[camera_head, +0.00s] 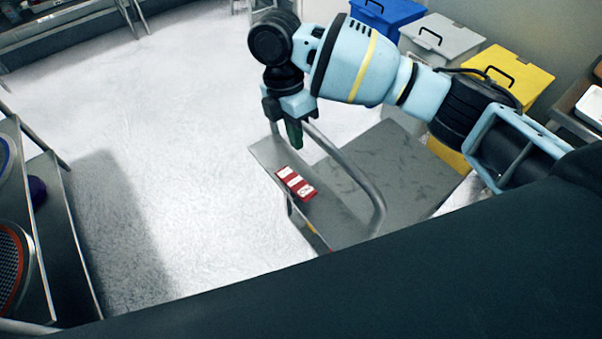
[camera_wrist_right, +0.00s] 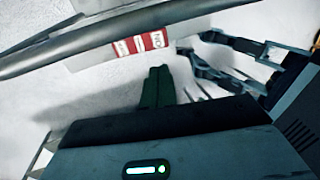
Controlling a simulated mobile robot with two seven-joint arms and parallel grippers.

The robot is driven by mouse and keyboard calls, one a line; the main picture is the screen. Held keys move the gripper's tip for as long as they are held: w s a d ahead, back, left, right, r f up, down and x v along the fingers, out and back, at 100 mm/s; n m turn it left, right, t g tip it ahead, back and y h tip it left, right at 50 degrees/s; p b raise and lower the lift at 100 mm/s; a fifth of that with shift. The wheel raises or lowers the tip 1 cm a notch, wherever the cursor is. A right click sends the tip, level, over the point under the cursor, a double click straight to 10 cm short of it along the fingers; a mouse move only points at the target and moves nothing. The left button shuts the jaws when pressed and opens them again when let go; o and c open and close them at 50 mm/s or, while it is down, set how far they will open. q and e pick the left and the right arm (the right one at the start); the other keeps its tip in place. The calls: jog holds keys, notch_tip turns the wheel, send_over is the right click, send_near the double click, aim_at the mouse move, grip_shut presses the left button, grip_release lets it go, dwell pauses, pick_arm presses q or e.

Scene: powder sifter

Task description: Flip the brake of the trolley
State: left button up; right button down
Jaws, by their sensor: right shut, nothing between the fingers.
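The grey trolley (camera_head: 385,165) stands at the centre right in the head view, with a curved metal push handle (camera_head: 362,182) at its near left end. A red and white label (camera_head: 296,184) lies on its edge; the label also shows in the right wrist view (camera_wrist_right: 140,44). My right gripper (camera_head: 294,135) points down just above the trolley's left side, close to the handle. In the right wrist view its green fingers (camera_wrist_right: 158,86) are together and empty, with the handle bar (camera_wrist_right: 95,35) beyond them. My left gripper is not in view.
Blue (camera_head: 388,14), grey (camera_head: 440,38) and yellow (camera_head: 508,75) lidded bins stand behind the trolley. A metal rack with round sieves (camera_head: 10,265) is at the left edge. The pale floor (camera_head: 170,150) between the rack and the trolley is clear.

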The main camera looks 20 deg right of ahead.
send_near(307, 191)
jog(key=x, duration=0.5)
jog(key=shift+f, duration=0.25)
jog(key=shift+s+f, duration=0.2)
jog(key=shift+f, duration=0.5)
